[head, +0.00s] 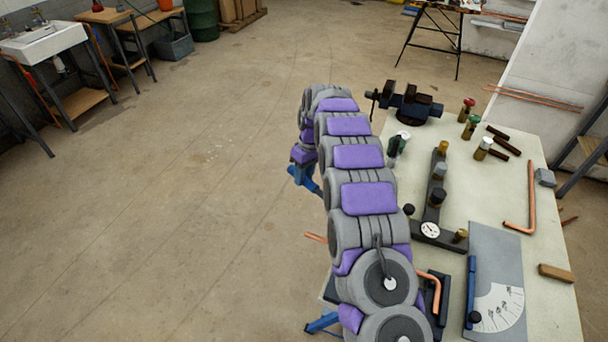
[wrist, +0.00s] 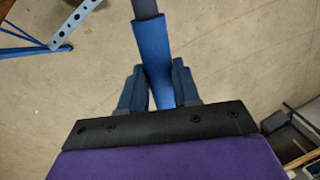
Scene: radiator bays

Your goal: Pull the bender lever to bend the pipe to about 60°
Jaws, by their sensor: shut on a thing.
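In the wrist view, the blue bender lever (wrist: 154,62) runs up between the two blue fingers of my gripper (wrist: 158,82). A dark grey section of the lever shows at the top edge. In the head view my gripper (head: 307,178) is beyond the left edge of the bench, over open floor, with the fingers shut on the lever. A short copper pipe end (head: 315,237) sticks out left of my arm. A blue stand leg (head: 322,322) shows below.
The bench (head: 545,265) on the right holds a vise (head: 410,103), valves, a pressure gauge (head: 430,230), a bent copper pipe (head: 524,205) and a grey angle plate (head: 495,255). A perforated blue strip (wrist: 75,22) shows in the wrist view.

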